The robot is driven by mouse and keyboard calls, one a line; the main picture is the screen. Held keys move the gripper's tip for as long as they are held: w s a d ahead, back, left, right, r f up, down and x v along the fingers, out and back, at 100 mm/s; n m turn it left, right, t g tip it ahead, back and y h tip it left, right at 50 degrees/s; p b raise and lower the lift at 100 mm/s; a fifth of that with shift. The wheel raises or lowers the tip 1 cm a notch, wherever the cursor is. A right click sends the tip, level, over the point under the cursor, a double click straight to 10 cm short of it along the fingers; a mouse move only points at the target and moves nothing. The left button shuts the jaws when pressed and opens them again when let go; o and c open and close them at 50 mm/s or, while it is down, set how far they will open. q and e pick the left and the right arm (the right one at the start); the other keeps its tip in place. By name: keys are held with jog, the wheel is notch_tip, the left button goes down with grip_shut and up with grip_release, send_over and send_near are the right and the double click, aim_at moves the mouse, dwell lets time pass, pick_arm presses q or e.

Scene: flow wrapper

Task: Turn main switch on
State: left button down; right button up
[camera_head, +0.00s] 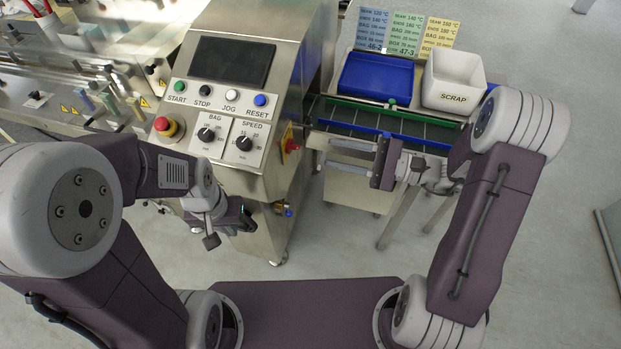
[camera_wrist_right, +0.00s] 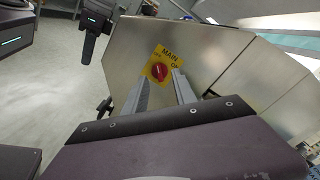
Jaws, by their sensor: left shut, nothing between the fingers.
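The main switch is a red knob (camera_wrist_right: 159,71) on a yellow plate marked MAIN. It is on the side panel of the metal machine, and the red knob also shows in the head view (camera_head: 291,145). I cannot tell its pointer position for sure. My right gripper (camera_head: 328,152) is open and empty, with its two fingers pointing at the switch. In the right wrist view the knob appears between the fingertips (camera_wrist_right: 163,80), with a gap in front of it. My left gripper (camera_head: 246,219) is shut and empty, below the front control panel.
The control panel (camera_head: 221,110) has buttons, two dials and a red emergency stop (camera_head: 165,126). A conveyor (camera_head: 380,122) runs beside the right gripper. Beyond it are a blue tray (camera_head: 340,88) and a white SCRAP bin (camera_head: 427,91). The floor between my arms is clear.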

aim_at(298, 148)
jog(key=shift+m+t, duration=0.3)
jog(key=x, duration=0.2)
jog(key=f+x, duration=0.1)
jog(key=x, duration=0.5)
jog(key=shift+w+a+f, duration=0.1)
jog(key=shift+w+f, duration=0.1)
jog(key=shift+f, duration=0.15)
jog(key=shift+c, duration=0.3)
grip_shut()
